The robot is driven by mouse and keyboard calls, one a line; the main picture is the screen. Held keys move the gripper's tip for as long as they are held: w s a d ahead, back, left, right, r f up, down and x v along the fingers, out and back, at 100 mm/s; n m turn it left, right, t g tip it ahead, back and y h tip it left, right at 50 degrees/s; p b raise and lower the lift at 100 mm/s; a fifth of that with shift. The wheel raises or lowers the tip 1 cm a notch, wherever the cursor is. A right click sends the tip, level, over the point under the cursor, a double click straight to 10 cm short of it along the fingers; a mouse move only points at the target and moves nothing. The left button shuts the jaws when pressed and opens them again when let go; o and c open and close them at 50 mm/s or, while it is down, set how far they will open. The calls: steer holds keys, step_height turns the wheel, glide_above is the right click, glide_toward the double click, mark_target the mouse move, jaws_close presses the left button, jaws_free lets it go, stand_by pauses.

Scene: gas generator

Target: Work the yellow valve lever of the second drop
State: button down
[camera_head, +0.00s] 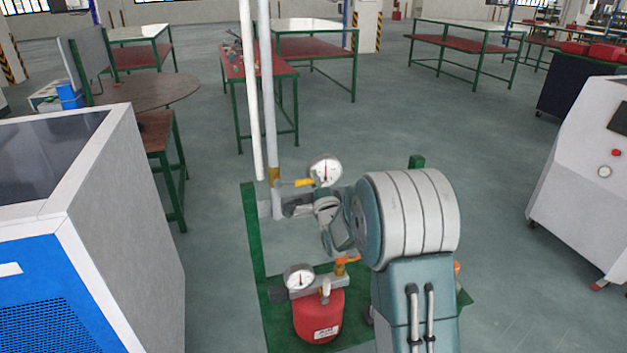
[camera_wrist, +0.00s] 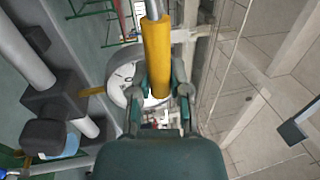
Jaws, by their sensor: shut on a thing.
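The yellow lever (camera_wrist: 156,55) is a thick yellow bar on a grey rod. In the wrist view it stands between the two fingers of my gripper (camera_wrist: 158,96), which is shut on it. A round white gauge (camera_wrist: 122,78) is partly hidden behind it. A dark valve body (camera_wrist: 55,92) is to its left, with a short yellow piece (camera_wrist: 92,91) running toward the gauge. In the head view my gripper (camera_head: 312,207) is just below the upper gauge (camera_head: 324,170), and a yellow part (camera_head: 304,183) shows beside that gauge. The exact finger contact is hard to see there.
A red cylinder (camera_head: 319,316) with a second gauge (camera_head: 299,277) and an orange lever (camera_head: 346,260) stands below my arm on a green frame (camera_head: 250,235). Two vertical pipes (camera_head: 268,90) rise at the left. A blue-and-white cabinet (camera_head: 130,190) is left.

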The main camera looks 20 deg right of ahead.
steer(key=shift+f, duration=0.25)
steer(key=c, duration=0.6)
jaws_free()
steer(key=shift+c, duration=0.2)
steer(key=shift+o, duration=0.4)
steer(key=shift+d, duration=0.1)
steer(key=shift+r, duration=0.1)
steer(key=shift+s, duration=0.1)
steer(key=v, duration=1.1)
steer(key=shift+s, duration=0.35)
